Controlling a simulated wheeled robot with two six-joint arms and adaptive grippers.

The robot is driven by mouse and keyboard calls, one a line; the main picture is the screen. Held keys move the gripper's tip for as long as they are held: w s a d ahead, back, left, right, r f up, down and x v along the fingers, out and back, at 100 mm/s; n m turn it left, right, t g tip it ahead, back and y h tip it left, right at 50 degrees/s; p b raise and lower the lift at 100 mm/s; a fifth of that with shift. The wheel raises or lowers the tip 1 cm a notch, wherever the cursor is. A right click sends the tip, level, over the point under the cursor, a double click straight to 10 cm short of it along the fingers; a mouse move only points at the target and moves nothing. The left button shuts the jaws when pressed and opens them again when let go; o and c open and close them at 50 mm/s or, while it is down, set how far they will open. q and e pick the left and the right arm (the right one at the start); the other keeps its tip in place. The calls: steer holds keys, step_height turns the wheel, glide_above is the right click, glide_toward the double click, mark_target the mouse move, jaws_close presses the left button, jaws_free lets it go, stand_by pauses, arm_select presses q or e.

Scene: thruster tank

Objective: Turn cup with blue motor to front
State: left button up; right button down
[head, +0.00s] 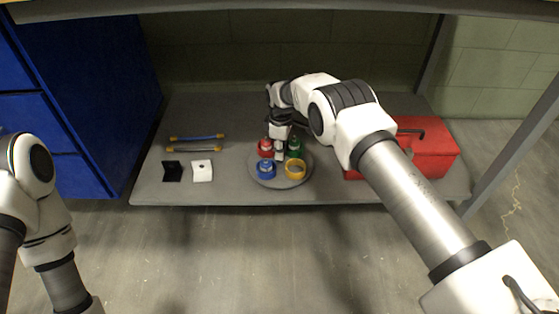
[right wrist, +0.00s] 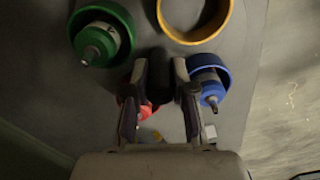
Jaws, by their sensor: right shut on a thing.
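A round grey turntable (head: 309,172) lies on the low shelf and carries several coloured cups. The blue cup (head: 265,172), with a motor in it, is at the front left; in the right wrist view the blue cup (right wrist: 225,75) shows a grey shaft. The yellow cup (head: 295,170) looks empty at the front right. The red cup (head: 265,148) is back left and the green cup (head: 296,147) back right. My right gripper (head: 280,157) is shut at the disc's middle, on a dark centre handle (right wrist: 160,85) largely hidden between its fingers. My left gripper is out of view.
A red toolbox (head: 435,155) stands at the right, behind my right arm. A black bracket (head: 172,171), a white block (head: 202,171) and two bars (head: 196,137) lie at the left. A shelf board crosses above; a blue cabinet (head: 90,90) is at the left.

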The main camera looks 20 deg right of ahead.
steer(key=c, duration=1.1)
jaws_free()
step_height(320, 180, up, 9)
steer(key=p, duration=0.6)
steer(key=shift+r+p, duration=0.1)
steer(key=shift+p, duration=0.25)
